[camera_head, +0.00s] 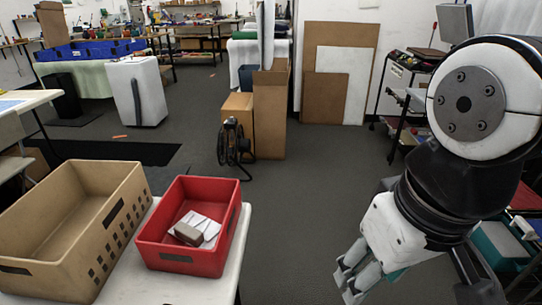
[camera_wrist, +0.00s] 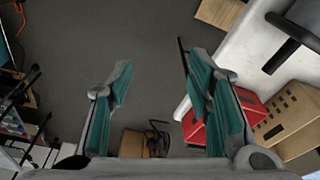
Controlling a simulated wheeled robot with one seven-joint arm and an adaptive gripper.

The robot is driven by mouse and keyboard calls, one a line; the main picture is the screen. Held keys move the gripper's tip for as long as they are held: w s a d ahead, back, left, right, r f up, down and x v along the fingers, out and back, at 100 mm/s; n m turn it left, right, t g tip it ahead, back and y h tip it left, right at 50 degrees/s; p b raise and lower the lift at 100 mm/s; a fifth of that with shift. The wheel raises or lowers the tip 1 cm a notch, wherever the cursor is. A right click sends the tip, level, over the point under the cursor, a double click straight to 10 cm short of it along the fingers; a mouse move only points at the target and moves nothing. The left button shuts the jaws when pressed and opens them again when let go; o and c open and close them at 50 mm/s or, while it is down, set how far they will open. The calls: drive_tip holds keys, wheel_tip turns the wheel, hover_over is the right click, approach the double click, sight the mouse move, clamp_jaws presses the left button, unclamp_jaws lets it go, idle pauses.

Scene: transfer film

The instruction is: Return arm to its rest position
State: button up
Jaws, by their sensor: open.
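My gripper (camera_head: 350,278) hangs at the lower right of the head view, to the right of the table and apart from it. In the wrist view my gripper (camera_wrist: 160,90) shows two teal-padded fingers spread wide, with only grey floor between them. It is open and empty. My white and black arm fills the right side of the head view and hides what lies behind it.
A red crate (camera_head: 185,258) holding a brown block (camera_head: 188,234) and white pieces stands on a white table (camera_head: 240,235), beside a tan crate (camera_head: 20,285). Grey floor right of the table is clear.

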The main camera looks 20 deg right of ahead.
wheel_tip(320, 180, up, 12)
drive_tip(key=t+p, duration=0.2)
drive_tip(key=p, duration=0.8)
drive_tip(key=shift+d, duration=0.15)
drive_tip(key=shift+w, duration=0.1)
drive_tip(key=shift+c, duration=0.2)
